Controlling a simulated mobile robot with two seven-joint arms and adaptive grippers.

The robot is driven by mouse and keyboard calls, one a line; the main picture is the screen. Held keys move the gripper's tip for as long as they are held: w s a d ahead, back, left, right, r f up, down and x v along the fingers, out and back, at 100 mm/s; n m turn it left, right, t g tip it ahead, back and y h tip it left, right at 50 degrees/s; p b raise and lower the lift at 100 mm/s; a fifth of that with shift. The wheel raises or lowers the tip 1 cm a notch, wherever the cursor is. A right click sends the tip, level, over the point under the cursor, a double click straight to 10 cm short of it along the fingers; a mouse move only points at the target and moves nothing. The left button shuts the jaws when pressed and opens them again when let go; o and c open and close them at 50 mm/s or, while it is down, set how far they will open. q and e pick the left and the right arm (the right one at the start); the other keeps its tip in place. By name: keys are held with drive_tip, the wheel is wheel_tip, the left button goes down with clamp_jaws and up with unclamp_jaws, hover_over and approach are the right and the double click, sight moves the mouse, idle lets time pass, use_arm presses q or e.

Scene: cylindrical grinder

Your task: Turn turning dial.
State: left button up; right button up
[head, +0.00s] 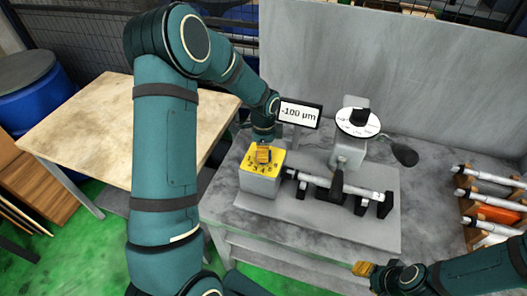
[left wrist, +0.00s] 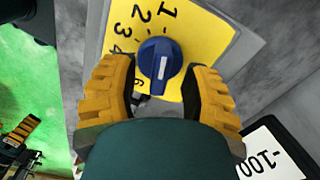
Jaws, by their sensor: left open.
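The turning dial (left wrist: 160,64) is a blue knob with a white line on a yellow numbered plate (left wrist: 207,38). In the left wrist view, numbers 1 to 4 and a 6 show around it; which one it points at is unclear. The plate tops a grey box (head: 258,185) on the machine table in the head view, where my gripper hides the knob. My left gripper (head: 263,154) is open, with its yellow fingers on either side of the knob; contact cannot be made out. My right gripper (head: 365,268) is low at the table's front edge, its jaws unclear.
A display (head: 299,114) reads -100 µm behind the box. A shaft in holders (head: 335,185) and a grinder head with a white disc (head: 357,123) stand to the right. Shafts lie on a rack (head: 490,205) at far right. A wooden table (head: 90,125) is left.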

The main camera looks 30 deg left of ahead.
use_arm(q)
drive_tip(key=shift+f, duration=0.4)
drive_tip(key=shift+o, duration=0.3)
clamp_jaws()
